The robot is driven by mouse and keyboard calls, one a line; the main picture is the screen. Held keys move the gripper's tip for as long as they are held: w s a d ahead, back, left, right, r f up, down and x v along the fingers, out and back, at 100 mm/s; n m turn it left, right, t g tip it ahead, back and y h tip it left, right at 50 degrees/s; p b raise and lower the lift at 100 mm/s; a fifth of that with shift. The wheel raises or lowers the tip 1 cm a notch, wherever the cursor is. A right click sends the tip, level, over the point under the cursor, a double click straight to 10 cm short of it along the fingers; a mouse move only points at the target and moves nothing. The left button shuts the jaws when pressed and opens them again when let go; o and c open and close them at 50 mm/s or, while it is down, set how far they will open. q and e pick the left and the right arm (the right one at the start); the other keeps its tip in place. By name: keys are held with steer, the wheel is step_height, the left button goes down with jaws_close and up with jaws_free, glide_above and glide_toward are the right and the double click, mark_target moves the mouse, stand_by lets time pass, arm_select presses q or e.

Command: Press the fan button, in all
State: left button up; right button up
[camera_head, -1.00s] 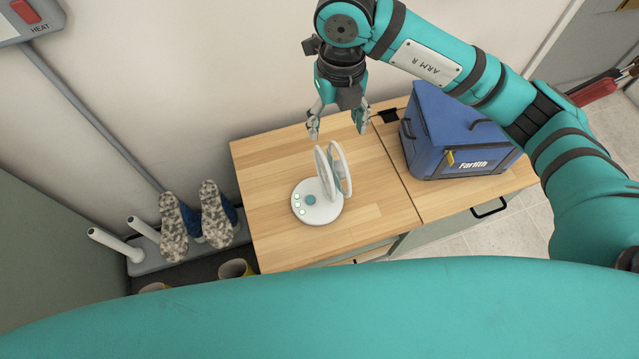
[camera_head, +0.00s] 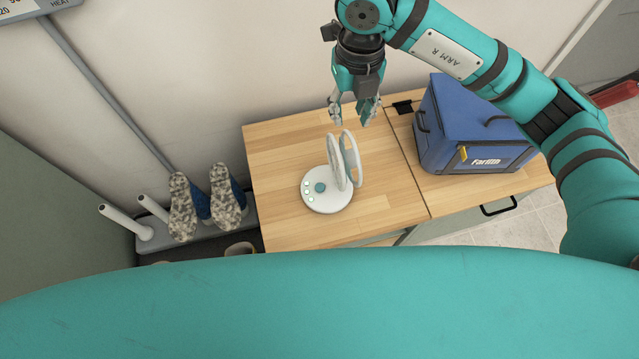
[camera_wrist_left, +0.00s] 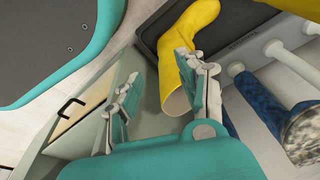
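A small white fan (camera_head: 346,162) stands on the wooden cabinet top. Its round base has a teal button (camera_head: 320,187) and several small pale lit marks beside it. The button is uncovered. My right gripper (camera_head: 351,118) points down just behind the fan's upright head in the head view, apart from the button. Its fingers are parted and hold nothing that I can see. My left gripper (camera_wrist_left: 158,68) shows in the left wrist view, fingers apart and empty, near a yellow boot (camera_wrist_left: 196,28). It is not visible in the head view.
The wooden cabinet top (camera_head: 285,150) is clear around the fan. A blue box bag (camera_head: 470,125) stands to its right. A boot rack (camera_head: 150,232) with upturned patterned boots stands at the left. A cabinet handle (camera_head: 499,206) sticks out in front.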

jaws_close()
stand_by(1.1)
